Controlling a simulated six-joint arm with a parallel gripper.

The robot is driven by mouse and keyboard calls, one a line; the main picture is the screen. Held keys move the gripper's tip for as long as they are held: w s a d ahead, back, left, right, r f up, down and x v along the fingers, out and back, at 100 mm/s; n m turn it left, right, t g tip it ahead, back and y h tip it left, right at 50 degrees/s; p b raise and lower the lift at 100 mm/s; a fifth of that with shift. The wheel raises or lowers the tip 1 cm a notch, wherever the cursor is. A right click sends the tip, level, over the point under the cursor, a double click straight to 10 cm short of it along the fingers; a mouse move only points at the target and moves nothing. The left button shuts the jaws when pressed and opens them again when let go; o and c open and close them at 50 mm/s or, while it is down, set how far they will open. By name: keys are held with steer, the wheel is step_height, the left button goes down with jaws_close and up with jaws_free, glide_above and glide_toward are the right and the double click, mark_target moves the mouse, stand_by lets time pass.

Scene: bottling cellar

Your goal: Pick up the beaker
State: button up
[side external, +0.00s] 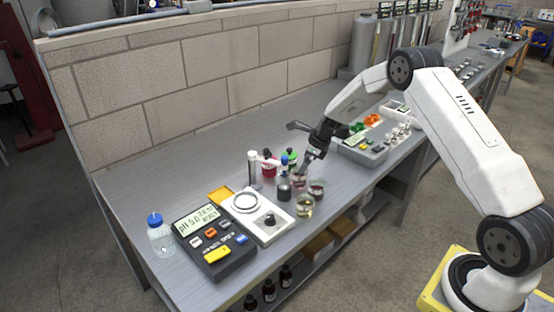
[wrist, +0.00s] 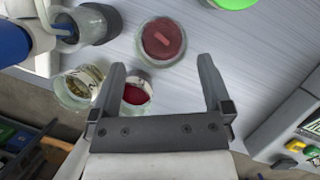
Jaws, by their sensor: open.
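Several small glass vessels stand close together near the bench's front edge; I cannot tell which one the task means. A round beaker with red contents (wrist: 163,40) lies just beyond my gripper (wrist: 162,66), roughly in line with the gap between its fingers. The left finger partly covers a smaller vessel of dark red liquid (wrist: 136,94), which also shows in the side view (side external: 316,189). A beaker of yellowish liquid (wrist: 78,90) is farther left; the side view shows it nearer the edge (side external: 305,207). My gripper is open and empty, low over this group, tilted downward.
A grey vessel with a blue-topped item (wrist: 100,22) stands at upper left. A pH meter (side external: 213,238), a white stirrer (side external: 258,216) and a blue-capped bottle (side external: 160,236) occupy the bench's left end. A grey instrument (side external: 362,152) stands right of my gripper. The bench is clear behind, towards the block wall.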

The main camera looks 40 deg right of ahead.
mark_target(299, 177)
steer(key=shift+x, duration=0.9)
steer(key=shift+x, duration=2.6)
steer(key=shift+d, duration=0.1)
steer(key=c, duration=1.1)
steer(key=shift+r, duration=0.2)
